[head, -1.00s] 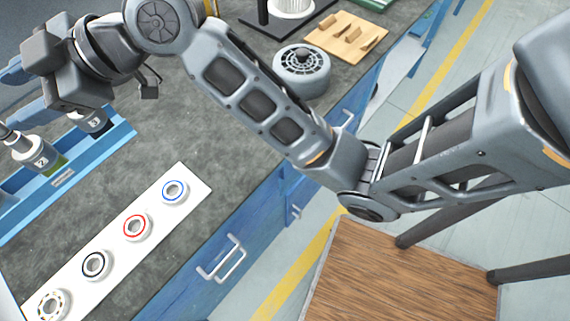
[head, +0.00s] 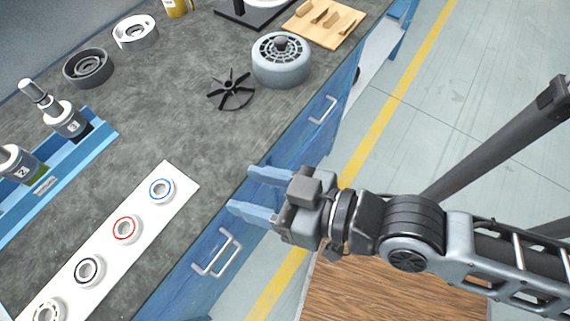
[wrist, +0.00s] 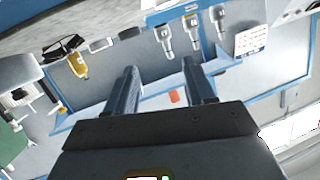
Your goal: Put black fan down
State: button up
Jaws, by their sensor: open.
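The black fan (head: 231,91) lies flat on the grey bench top in the head view, left of a round grey slotted housing (head: 281,60). It is clear of my gripper. My gripper (head: 240,190) is open and empty, with its blue fingers pointing left over the front edge of the bench. In the wrist view my gripper (wrist: 160,85) shows both fingers apart with nothing between them; I cannot make out the fan there.
A white strip (head: 187,187) with several coloured rings lies at the front left. A blue rack (head: 97,139) holds motor-like tools. A grey ring (head: 88,67) and a white ring (head: 135,32) stand behind. A wooden board (head: 325,22) is at the back right. The middle bench is clear.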

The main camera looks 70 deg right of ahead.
jog(key=s+d+r+n, duration=0.2)
jog(key=s+d, duration=0.2)
jog(key=s, duration=0.6)
jog(key=shift+d+r+y, duration=0.2)
jog(key=shift+r+y, duration=0.05)
jog(key=shift+y, duration=0.05)
dwell(0.5)
